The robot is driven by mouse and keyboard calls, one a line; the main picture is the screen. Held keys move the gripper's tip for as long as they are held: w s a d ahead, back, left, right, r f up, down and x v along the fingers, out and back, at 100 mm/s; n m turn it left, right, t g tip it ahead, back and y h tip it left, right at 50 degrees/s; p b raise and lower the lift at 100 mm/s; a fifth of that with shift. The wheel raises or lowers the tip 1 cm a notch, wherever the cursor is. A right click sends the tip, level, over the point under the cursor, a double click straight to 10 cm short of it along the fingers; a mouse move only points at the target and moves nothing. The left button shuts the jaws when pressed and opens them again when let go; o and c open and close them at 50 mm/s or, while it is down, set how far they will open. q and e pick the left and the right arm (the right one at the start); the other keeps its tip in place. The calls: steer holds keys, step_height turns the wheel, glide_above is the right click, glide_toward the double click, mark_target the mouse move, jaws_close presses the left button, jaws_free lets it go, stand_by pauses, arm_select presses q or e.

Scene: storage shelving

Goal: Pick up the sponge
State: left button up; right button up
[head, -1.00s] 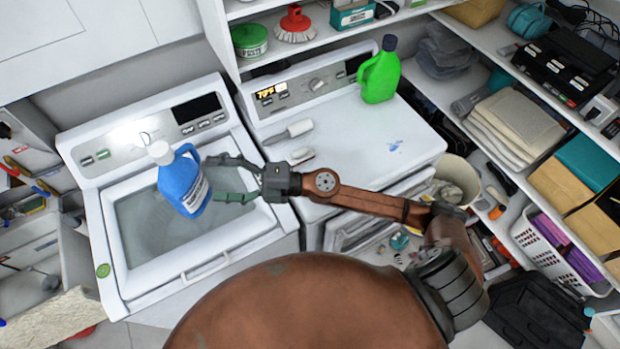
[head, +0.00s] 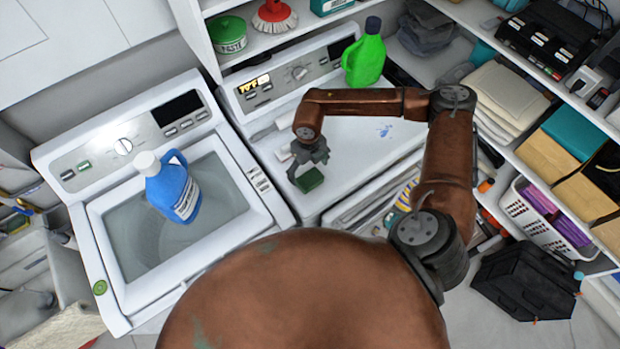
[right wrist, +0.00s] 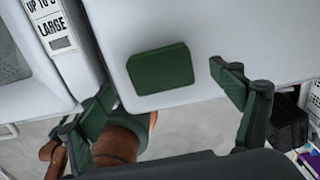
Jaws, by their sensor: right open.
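The sponge (head: 311,181) is a small dark green block lying flat on the white top of the right-hand machine (head: 365,150), near its front edge. It also shows whole in the right wrist view (right wrist: 160,68). My right gripper (head: 309,161) is over the machine top, at the sponge's far side in the head view. In the right wrist view its fingers (right wrist: 160,82) are spread wide, one on each side of the sponge, with clear gaps. The gripper is open and empty. Its height over the sponge is hard to tell. My left gripper is out of view.
A green jug (head: 364,60) stands at the back of the same machine top. A brush (head: 270,130) and a pale item lie left of my gripper. A blue bottle (head: 172,187) stands on the left washer. Shelves (head: 545,120) crowd the right side.

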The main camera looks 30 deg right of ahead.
mark_target(310, 178)
steer(key=f, duration=0.1)
steer(key=f+p, duration=0.1)
steer(key=f, duration=0.1)
steer(key=shift+s+f, duration=0.3)
steer(key=shift+d+f+p, duration=0.1)
steer(key=shift+f+p, duration=0.2)
steer(key=shift+f, duration=0.35)
steer(key=shift+c, duration=0.6)
steer(key=c, duration=0.7)
